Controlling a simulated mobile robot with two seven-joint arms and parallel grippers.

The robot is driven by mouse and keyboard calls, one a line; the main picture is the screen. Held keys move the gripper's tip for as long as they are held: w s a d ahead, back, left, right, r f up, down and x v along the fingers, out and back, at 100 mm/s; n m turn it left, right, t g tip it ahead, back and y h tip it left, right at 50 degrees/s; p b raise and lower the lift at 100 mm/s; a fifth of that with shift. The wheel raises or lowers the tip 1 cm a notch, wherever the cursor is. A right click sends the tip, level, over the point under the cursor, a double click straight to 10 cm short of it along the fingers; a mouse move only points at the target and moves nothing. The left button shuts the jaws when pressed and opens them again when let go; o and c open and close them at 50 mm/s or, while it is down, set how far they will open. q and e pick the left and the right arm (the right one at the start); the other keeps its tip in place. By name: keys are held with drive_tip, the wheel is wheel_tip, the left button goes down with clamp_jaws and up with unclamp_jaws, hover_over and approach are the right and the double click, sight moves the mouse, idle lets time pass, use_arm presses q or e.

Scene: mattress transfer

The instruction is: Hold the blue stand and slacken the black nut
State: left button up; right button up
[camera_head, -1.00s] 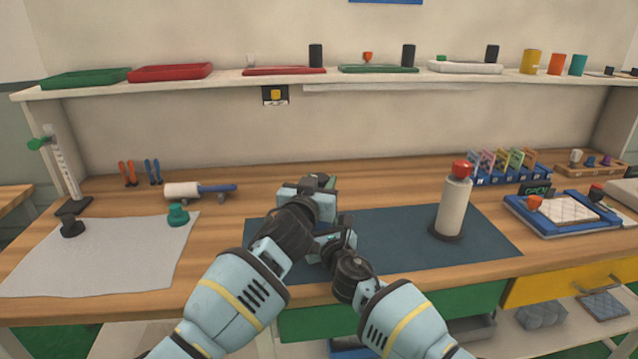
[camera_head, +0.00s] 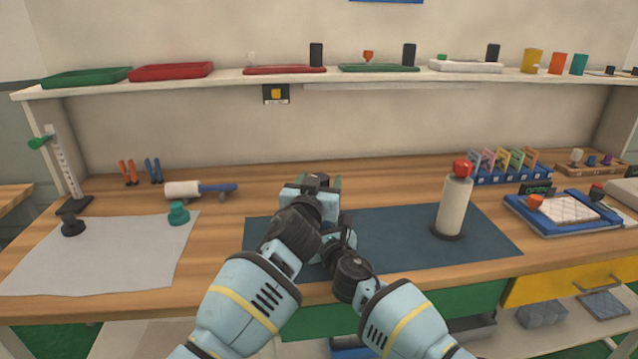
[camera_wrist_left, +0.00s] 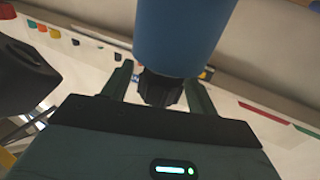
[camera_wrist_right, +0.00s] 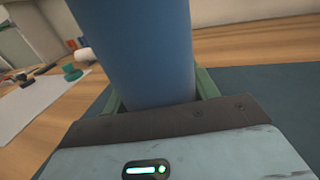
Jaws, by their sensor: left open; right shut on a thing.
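The blue stand (camera_wrist_left: 182,32) is a smooth blue cylinder with a ribbed black nut (camera_wrist_left: 158,90) at its end in the left wrist view. My left gripper (camera_head: 324,183) is open, with its green fingers on either side of the nut. I cannot tell if they touch it. My right gripper (camera_wrist_right: 160,92) is shut on the blue stand, which also fills the middle of the right wrist view (camera_wrist_right: 138,45). In the head view my arms and grippers hide the stand and nut, above the dark mat (camera_head: 390,235).
A pale cylinder with a red knob (camera_head: 453,200) stands on the mat to the right. A grey sheet (camera_head: 110,260) lies at the left with a green knob (camera_head: 178,213) on it. A white shelf (camera_head: 220,84) with trays runs above the back of the bench.

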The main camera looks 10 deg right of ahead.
use_arm(q)
drive_tip(key=v, duration=1.2)
idle(0.3)
drive_tip(key=shift+r, duration=0.1)
drive_tip(key=a+m+g+h, duration=0.1)
drive_tip(key=h, duration=0.1)
drive_tip(key=w+a+m+g+h, duration=0.1)
drive_tip(key=m+h, duration=0.1)
drive_tip(key=w+a+m+g+h, duration=0.1)
drive_tip(key=a, duration=0.1)
drive_tip(key=shift+w+r+g+h, duration=0.1)
drive_tip(key=shift+w+g+h, duration=0.2)
drive_tip(key=shift+h, duration=0.1)
drive_tip(key=shift+x, duration=5.95)
